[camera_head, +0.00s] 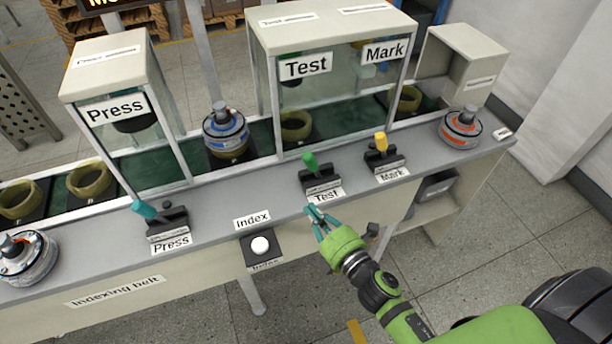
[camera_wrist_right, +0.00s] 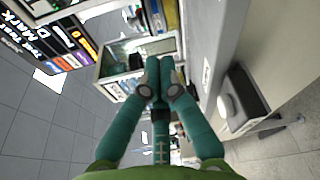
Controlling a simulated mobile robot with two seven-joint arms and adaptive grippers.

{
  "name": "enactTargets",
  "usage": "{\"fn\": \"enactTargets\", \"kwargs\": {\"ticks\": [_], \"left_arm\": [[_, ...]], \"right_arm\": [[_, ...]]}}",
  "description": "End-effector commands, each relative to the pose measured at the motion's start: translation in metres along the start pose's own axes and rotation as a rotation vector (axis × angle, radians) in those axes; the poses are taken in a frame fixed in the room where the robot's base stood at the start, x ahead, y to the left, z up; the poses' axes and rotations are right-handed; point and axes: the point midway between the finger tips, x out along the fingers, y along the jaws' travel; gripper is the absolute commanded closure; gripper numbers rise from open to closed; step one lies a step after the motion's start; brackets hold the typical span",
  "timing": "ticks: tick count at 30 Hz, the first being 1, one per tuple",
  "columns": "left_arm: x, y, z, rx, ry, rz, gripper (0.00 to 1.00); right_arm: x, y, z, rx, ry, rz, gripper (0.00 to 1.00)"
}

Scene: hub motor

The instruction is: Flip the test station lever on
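The test station lever (camera_head: 310,161) has a green handle on a dark base, behind the label "Test" (camera_head: 327,196) on the grey front ledge. Its handle leans up and slightly left. My right gripper (camera_head: 312,210), with teal fingers, is just in front of and below this lever, near the ledge's front edge, and apart from the handle. In the right wrist view its fingertips (camera_wrist_right: 161,66) are together with nothing seen between them. The lever cannot be made out clearly in that view. My left gripper is not in view.
The yellow Mark lever (camera_head: 380,142) stands to the right and the teal Press lever (camera_head: 145,209) leans left. A white Index button (camera_head: 260,245) is on the front side. The Test enclosure (camera_head: 268,100) rises behind. An orange-topped motor (camera_head: 461,128) sits at right.

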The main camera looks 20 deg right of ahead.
Motion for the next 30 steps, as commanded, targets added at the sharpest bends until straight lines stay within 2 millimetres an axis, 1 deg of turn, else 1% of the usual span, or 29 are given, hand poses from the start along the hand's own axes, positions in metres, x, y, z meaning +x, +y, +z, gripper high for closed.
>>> {"fn": "enactTargets", "kwargs": {"ticks": [1,4,9,11,13,15,18,23,30], "left_arm": [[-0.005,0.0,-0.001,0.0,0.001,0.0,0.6],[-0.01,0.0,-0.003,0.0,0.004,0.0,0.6],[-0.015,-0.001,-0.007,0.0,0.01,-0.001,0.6],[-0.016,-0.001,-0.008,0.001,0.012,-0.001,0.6],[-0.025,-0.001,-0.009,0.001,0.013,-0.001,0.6],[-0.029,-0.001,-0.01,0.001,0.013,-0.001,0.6],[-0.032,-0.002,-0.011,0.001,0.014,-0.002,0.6],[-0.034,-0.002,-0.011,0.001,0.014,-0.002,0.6],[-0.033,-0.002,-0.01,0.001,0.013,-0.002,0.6]], "right_arm": [[0.011,0.004,0.001,0.0,-0.001,0.003,1.0],[0.032,0.004,0.001,0.0,-0.001,0.003,1.0],[0.069,0.003,0.001,0.001,-0.001,0.003,1.0],[0.081,0.003,0.0,0.002,0.0,0.002,1.0],[0.083,0.004,0.013,-0.004,-0.001,-0.002,1.0],[0.085,0.004,0.023,-0.003,0.0,-0.001,1.0],[0.087,0.003,0.032,-0.001,0.0,-0.001,1.0],[0.089,0.001,0.038,0.0,0.001,0.001,1.0],[0.089,0.001,0.039,0.001,0.001,0.001,1.0]]}}
